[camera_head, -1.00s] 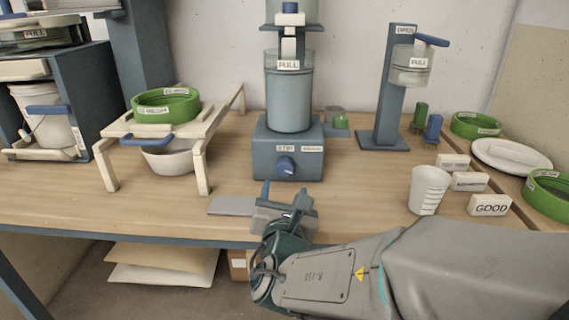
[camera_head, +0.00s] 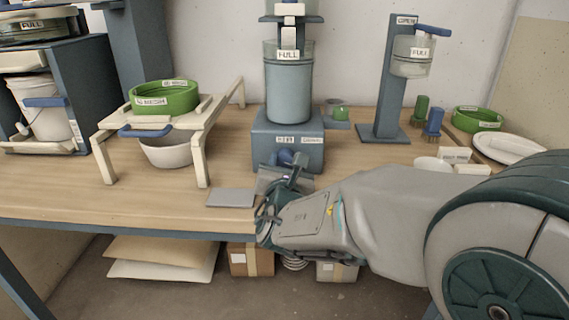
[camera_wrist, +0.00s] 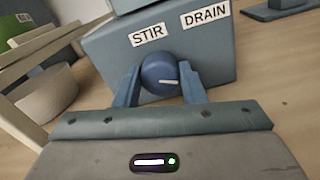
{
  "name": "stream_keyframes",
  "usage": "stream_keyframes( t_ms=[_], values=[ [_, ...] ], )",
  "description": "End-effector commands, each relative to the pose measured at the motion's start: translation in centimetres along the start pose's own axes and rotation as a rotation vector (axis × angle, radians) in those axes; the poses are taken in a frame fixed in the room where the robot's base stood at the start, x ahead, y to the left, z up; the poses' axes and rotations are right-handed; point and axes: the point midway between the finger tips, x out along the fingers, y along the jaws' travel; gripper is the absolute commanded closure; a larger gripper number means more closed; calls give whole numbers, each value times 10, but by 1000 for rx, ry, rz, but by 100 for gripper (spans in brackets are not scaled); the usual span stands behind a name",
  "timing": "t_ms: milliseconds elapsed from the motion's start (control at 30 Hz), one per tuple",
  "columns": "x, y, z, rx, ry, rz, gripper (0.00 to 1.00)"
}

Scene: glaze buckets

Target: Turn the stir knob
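The stir knob (camera_wrist: 158,72) is a round blue dial with a white pointer mark, on the front of a blue-grey base (camera_wrist: 215,65) labelled STIR and DRAIN. The pointer faces right in the wrist view. My gripper (camera_wrist: 162,78) is open, with one blue finger on each side of the knob; whether they touch it I cannot tell. In the head view, my gripper (camera_head: 290,166) is in front of the base (camera_head: 262,145) and partly hides the knob. A clear container (camera_head: 288,90) labelled FULL stands on the base.
A cream stand (camera_head: 205,140) with a green sieve (camera_head: 165,97) and a white bowl (camera_head: 168,150) is at left. A flat grey plate (camera_head: 231,197) lies at the front edge. A blue post (camera_head: 392,85) stands at right; my arm covers the front right.

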Motion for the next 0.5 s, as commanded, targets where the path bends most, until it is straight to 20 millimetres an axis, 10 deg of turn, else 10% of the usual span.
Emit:
stream_keyframes(
  t_ms=[500],
  values=[
    [0,0,1,-101,4,-1,86]
  ],
)
